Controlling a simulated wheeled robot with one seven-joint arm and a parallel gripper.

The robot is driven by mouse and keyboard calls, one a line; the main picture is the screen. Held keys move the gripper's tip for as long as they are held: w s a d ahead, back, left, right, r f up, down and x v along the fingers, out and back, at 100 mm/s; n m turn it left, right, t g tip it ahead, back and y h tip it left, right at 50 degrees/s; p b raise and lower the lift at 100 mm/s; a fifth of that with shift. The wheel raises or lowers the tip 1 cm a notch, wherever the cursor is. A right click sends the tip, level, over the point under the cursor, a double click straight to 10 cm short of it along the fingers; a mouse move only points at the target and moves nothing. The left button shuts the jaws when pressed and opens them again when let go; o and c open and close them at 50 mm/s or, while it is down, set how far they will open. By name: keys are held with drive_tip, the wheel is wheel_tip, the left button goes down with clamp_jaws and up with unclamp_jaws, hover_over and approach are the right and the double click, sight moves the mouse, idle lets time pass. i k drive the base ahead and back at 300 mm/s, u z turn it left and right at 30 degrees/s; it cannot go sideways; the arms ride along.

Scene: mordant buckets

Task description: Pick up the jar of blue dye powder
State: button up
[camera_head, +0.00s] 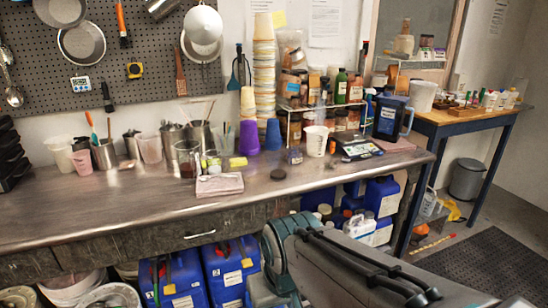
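I cannot single out a jar of blue dye powder with certainty. Several small jars (312,88) with coloured contents stand on a wire rack at the back of the metal counter (110,205). A small lidded jar (293,157) stands on the counter in front of the rack; its contents are too small to tell. A blue cup-shaped thing (273,135) stands left of the rack, beside a purple one (249,138). My arm crosses the bottom right, in front of the counter. My gripper is not in view.
A white cup (316,141), a scale (357,148) and a dark blue pitcher (391,118) stand right of the small jar. Tall stacked cups (264,60) rise behind. Blue jugs (230,265) sit under the counter. The counter's front left is clear.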

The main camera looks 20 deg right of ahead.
sight(295, 156)
drive_tip(key=z, duration=0.6)
drive_tip(key=i, duration=0.5)
drive_tip(key=z, duration=1)
drive_tip(key=i, duration=1.4)
drive_tip(key=u, duration=1.05)
drive_tip(key=i, duration=0.45)
drive_tip(key=u, duration=0.55)
